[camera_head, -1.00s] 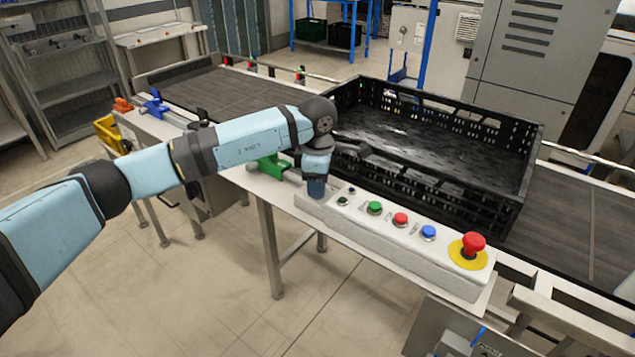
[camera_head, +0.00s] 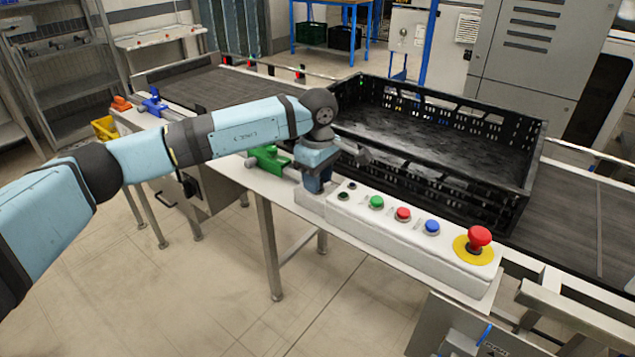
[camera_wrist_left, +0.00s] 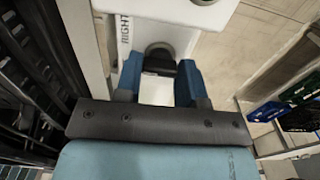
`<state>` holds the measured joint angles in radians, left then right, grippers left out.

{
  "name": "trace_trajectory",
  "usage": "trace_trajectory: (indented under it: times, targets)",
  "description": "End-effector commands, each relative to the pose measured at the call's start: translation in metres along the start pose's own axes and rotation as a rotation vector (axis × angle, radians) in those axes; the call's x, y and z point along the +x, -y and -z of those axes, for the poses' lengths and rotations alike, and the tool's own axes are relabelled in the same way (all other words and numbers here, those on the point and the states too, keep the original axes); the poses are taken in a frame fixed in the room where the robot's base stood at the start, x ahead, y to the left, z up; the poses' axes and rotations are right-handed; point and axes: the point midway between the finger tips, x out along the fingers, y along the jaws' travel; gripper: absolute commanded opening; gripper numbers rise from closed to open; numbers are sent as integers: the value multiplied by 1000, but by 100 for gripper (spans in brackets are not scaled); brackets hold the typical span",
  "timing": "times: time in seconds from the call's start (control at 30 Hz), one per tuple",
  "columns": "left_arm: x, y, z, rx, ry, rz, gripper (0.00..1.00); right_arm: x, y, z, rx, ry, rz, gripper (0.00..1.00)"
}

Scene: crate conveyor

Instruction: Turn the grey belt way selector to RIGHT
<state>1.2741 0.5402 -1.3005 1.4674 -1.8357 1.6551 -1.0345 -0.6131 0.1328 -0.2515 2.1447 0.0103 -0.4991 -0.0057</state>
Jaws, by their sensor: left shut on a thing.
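The selector (camera_wrist_left: 160,58) shows in the left wrist view as a dark knob with a round base on the white control box (camera_wrist_left: 186,10). The word RIGHT is printed on the box beside it, on the left of that view. My left gripper (camera_wrist_left: 160,84) has its blue fingers on both sides of the knob and is shut on it. In the head view my left gripper (camera_head: 316,184) points down at the left end of the control box (camera_head: 400,237) and hides the selector. Which way the selector points is hard to tell. My right gripper is not in view.
On the box are green (camera_head: 376,202), red (camera_head: 403,214) and blue (camera_head: 432,227) buttons and a red emergency stop (camera_head: 479,237). A black crate (camera_head: 455,173) stands on the conveyor right behind my gripper. A green clamp-like part (camera_head: 266,158) is just left.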

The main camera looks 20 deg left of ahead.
Motion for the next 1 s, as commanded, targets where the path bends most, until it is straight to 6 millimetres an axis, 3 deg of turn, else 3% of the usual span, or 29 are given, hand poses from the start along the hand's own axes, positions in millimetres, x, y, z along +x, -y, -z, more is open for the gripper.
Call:
trace_trajectory:
  times: [0.5, 1.0]
  targets:
    - [0, 0, 0, 406, 0, -2, 12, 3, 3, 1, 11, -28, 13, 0]
    - [-1, 0, 0, 528, 1, -1, 12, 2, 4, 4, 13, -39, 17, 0]
